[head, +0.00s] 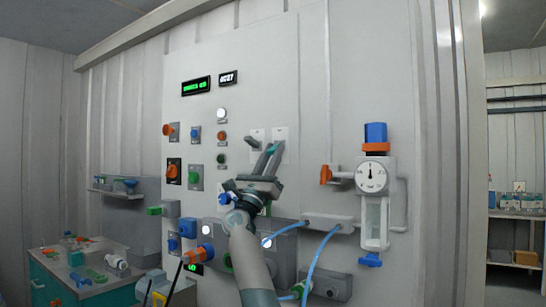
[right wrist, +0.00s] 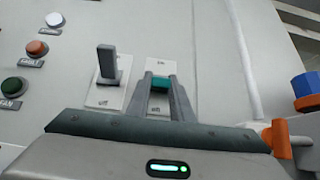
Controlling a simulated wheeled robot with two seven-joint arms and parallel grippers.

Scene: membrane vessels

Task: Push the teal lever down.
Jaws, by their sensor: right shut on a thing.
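The teal lever (right wrist: 160,84) sits on a white switch plate on the wall panel, and it shows as a small teal spot in the head view (head: 271,147). My right gripper (right wrist: 161,80) has one finger on each side of the lever and is shut on it. The gripper also shows in the head view (head: 269,150), reaching up from below. The lever's lower part is hidden by the fingers and gripper body, so I cannot tell its exact tilt. My left gripper is not in view.
A grey lever (right wrist: 107,62) stands on its own plate just left of the teal one. Round buttons, such as an orange one (right wrist: 37,47), are further left. An orange valve handle (head: 326,174) and a gauge (head: 372,177) are to the right. Blue hoses (head: 318,255) hang below.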

